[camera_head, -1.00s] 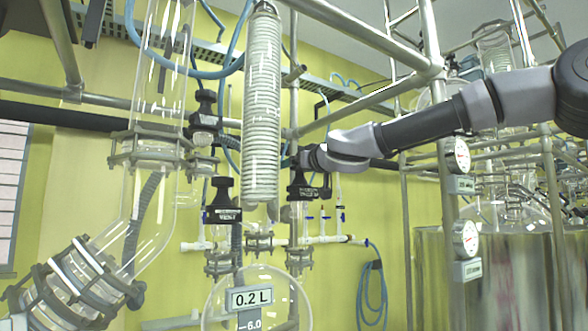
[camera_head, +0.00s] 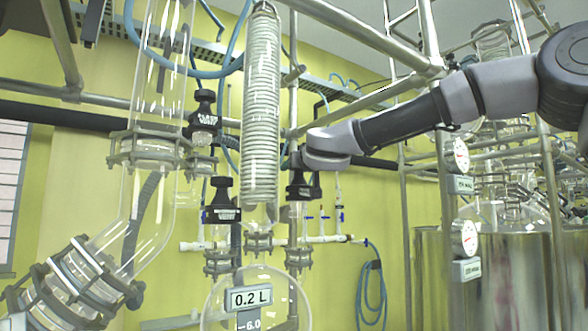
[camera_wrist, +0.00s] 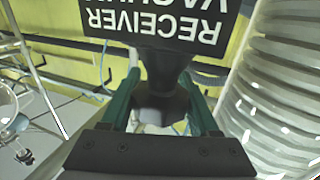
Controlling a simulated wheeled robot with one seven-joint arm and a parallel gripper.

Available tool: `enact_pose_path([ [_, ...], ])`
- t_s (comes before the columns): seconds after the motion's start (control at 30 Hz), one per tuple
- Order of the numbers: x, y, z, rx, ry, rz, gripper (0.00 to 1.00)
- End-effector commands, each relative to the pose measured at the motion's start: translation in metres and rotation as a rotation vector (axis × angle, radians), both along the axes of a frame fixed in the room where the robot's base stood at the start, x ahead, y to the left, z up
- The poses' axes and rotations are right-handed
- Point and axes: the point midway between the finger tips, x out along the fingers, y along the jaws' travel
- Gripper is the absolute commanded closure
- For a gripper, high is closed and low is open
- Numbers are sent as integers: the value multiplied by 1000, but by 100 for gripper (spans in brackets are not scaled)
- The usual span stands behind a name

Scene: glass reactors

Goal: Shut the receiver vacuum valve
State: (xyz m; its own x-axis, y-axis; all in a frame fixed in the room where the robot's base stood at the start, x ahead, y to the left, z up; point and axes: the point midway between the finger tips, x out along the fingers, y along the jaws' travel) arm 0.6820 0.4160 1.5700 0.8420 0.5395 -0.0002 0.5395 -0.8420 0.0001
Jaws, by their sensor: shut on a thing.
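The receiver vacuum valve (camera_head: 299,189) is a black knob with a label plate, on the glass line right of the coiled condenser. In the wrist view its label (camera_wrist: 160,32) reads "RECEIVER" and part of "VACUUM", upside down. My gripper (camera_head: 295,160) comes in from the right at the top of the valve. In the wrist view the green fingers of my gripper (camera_wrist: 161,92) stand on both sides of the dark knob stem (camera_wrist: 164,75) and are shut on it. The valve's inner passage cannot be seen.
The coiled condenser (camera_head: 262,110) stands close left of my gripper. A vent valve (camera_head: 222,200) is left of it, and another black valve (camera_head: 204,115) is higher up. The receiver flask (camera_head: 262,312) hangs below. Metal rails (camera_head: 365,38) cross above my arm.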

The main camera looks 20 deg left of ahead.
Motion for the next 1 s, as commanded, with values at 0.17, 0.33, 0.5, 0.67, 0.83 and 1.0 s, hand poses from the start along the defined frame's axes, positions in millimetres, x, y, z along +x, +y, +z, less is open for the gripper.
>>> enact_pose_path([
  [0.17, -1, 0, 0, 0, 0, -112, 94],
  [0.33, 1, -3, 0, 0, 1, -208, 94],
  [0.5, 2, -6, 0, 0, 1, -275, 94],
  [0.67, 3, -8, 0, 1, 0, -310, 94],
  [0.83, 4, -9, 0, 0, 0, -324, 94],
  [1.0, 4, -9, 0, 0, -1, -324, 94],
])
